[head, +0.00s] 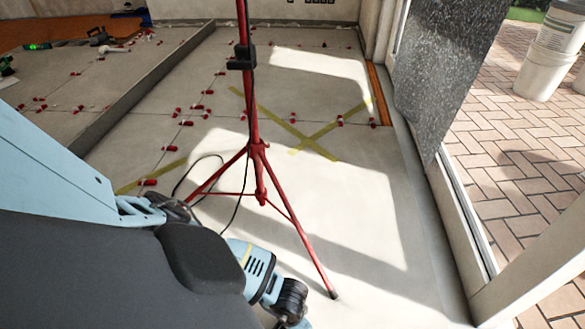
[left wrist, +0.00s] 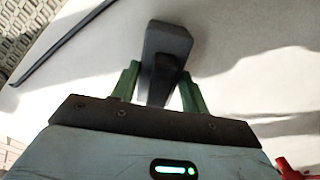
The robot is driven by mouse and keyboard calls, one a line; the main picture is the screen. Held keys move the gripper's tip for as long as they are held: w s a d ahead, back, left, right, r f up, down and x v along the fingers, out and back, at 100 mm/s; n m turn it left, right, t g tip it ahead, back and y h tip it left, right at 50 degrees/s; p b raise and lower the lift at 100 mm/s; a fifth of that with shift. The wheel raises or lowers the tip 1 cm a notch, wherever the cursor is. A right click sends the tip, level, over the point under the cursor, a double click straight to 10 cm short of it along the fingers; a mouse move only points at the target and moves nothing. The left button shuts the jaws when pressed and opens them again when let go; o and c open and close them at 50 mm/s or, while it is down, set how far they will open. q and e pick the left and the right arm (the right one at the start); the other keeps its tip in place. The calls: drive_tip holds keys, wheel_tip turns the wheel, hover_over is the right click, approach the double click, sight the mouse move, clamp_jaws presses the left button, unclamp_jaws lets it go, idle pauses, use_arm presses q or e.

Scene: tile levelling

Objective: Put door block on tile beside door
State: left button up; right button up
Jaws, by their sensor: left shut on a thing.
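In the left wrist view, my left gripper (left wrist: 160,88) has its two green fingers shut on a dark grey door block (left wrist: 167,42). The block points away from the palm, over pale floor; its gap to the floor cannot be told. In the head view my left arm reaches down to the bottom edge, and neither the fingers nor the block can be made out. A dark speckled door panel (head: 447,62) stands at the upper right in the doorway. Pale tiles (head: 375,215) cover the floor to its left. My right gripper is not in view.
A red tripod (head: 260,160) stands mid-floor, with a black cable (head: 240,195) by its legs. Yellow tape (head: 300,135) forms a cross on the tiles. Red levelling clips (head: 292,118) line the joints. White buckets (head: 545,68) stand on brick paving outside. Tiles right of the tripod are clear.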

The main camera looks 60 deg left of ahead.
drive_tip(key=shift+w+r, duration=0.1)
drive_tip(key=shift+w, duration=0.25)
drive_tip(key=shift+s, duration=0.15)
use_arm(q)
drive_tip(key=shift+f, duration=0.15)
drive_tip(key=o, duration=1.1)
drive_tip(key=shift+o, duration=1.2)
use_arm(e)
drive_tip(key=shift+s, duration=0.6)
